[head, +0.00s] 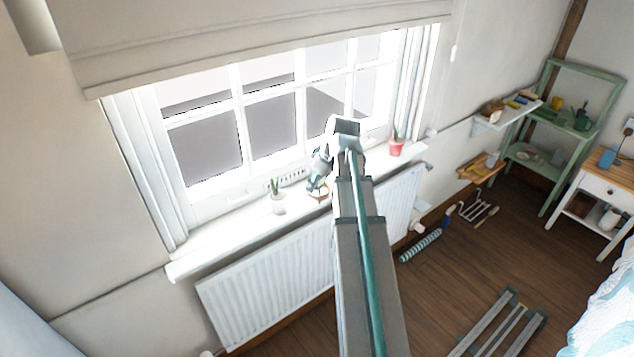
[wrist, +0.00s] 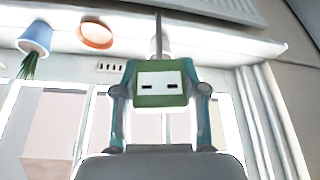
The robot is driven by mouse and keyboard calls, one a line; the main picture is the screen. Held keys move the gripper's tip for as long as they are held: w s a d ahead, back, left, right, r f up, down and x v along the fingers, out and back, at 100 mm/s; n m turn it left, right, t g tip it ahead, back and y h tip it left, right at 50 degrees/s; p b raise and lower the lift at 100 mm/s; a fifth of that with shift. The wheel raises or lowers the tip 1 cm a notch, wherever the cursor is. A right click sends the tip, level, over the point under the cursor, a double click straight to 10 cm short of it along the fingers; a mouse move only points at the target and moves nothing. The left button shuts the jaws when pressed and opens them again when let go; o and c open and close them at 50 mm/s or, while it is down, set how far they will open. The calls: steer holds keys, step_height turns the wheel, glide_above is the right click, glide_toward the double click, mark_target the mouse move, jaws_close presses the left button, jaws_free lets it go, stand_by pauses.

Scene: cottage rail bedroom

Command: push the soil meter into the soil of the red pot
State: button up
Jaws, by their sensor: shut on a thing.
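The red pot (head: 397,148) stands with a green plant in it near the right end of the windowsill in the head view. I cannot make it out in the wrist view. My gripper (head: 317,183) is above the middle of the sill, well left of the red pot. In the wrist view, which looks upside down, my gripper (wrist: 161,95) is shut on the soil meter (wrist: 162,98), a green body with a pale face and two dark slots. Its thin probe (wrist: 158,32) points away from the gripper toward the sill. In the head view I cannot tell the meter from the fingers.
The window is behind, the radiator (head: 265,290) below.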

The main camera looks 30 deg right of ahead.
mark_target(320, 184)
steer(key=shift+s+r, duration=0.1)
steer(key=shift+s+r+p, duration=0.6)
steer(key=shift+s+r, duration=0.1)
steer(key=shift+r, duration=0.05)
steer(key=shift+s+r, duration=0.65)
steer(key=shift+s, duration=0.1)
